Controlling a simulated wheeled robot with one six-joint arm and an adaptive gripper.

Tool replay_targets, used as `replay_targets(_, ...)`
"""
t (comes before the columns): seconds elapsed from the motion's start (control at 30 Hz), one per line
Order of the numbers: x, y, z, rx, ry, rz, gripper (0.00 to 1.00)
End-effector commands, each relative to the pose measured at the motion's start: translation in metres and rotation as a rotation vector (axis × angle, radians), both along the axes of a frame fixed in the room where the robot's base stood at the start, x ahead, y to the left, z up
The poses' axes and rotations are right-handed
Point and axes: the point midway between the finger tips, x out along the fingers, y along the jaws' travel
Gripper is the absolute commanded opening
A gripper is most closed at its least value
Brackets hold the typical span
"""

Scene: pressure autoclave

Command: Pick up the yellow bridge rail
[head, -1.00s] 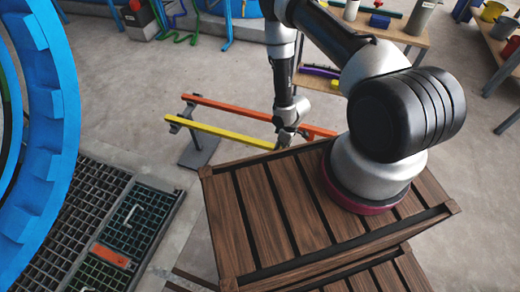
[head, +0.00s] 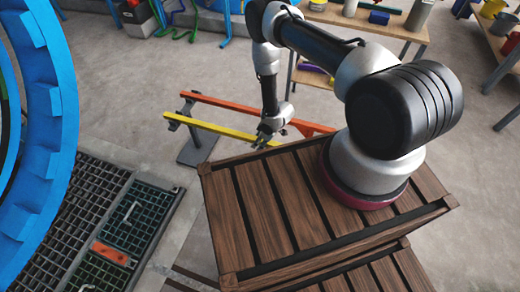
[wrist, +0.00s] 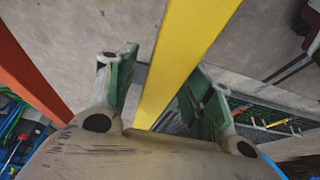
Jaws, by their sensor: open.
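The yellow bridge rail (head: 215,128) is a long straight bar beside a parallel orange rail (head: 250,112), both raised above the floor on a grey stand. In the head view my gripper (head: 262,140) is over the yellow rail near its right part. In the wrist view the yellow rail (wrist: 185,55) runs between the two green-padded fingers of my gripper (wrist: 160,90), which are apart. A gap shows on the left side of the rail; the right finger is close to it. Whether it touches cannot be told.
The orange rail (wrist: 30,75) lies left of my fingers in the wrist view. A grey stand (head: 198,147) bears the rails' left ends. A slatted wooden crate (head: 280,200) is in front. A blue toothed ring (head: 45,130) and floor grating (head: 150,215) are left.

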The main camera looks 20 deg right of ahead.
Motion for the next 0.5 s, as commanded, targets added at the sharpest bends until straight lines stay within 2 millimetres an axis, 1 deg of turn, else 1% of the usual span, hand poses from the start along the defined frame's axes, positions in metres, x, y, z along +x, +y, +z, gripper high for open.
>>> replay_targets(0.1, -0.0001, -0.0001, 0.0003, 0.000, 0.000, 0.000, 0.52)
replay_targets(0.13, -0.0001, -0.0003, 0.0003, 0.000, 0.000, 0.000, 0.50)
replay_targets(0.27, -0.0001, -0.0004, 0.0004, 0.000, 0.000, -0.001, 0.26)
replay_targets(0.3, -0.0002, -0.0004, 0.0005, 0.000, 0.000, -0.001, 0.19)
replay_targets(0.37, -0.0002, -0.0003, 0.0005, 0.000, 0.000, -0.001, 0.08)
replay_targets(0.4, -0.0002, -0.0004, 0.0005, 0.000, 0.000, -0.001, 0.01)
replay_targets(0.5, -0.0003, -0.0004, 0.0006, -0.001, 0.001, -0.001, 0.00)
